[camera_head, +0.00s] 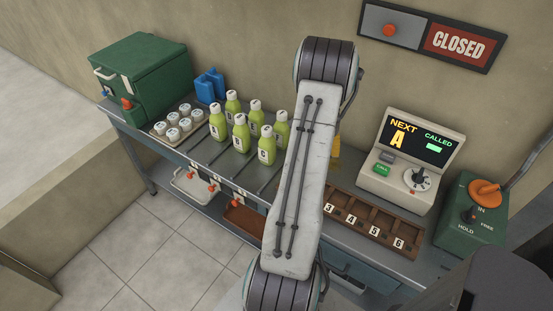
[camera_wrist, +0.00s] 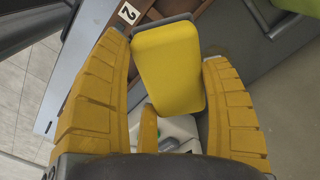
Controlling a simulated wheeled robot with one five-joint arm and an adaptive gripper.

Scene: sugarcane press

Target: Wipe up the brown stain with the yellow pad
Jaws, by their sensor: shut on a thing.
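The yellow pad (camera_wrist: 168,65), with a grey edge on its far end, is between the two yellow fingers of my gripper (camera_wrist: 165,48) in the wrist view. My gripper is shut on it, and the pad sits slightly tilted. In the head view my arm hides most of the gripper; only a bit of yellow shows at its right side, and I cannot tell whether it is pad or finger.
Several green bottles (camera_head: 241,138) stand left of my arm, with white-lidded jars (camera_head: 179,127) and a green box (camera_head: 140,78) beyond. A numbered wooden rack (camera_head: 372,222), a call display (camera_head: 411,158) and a green control box (camera_head: 470,216) stand to the right.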

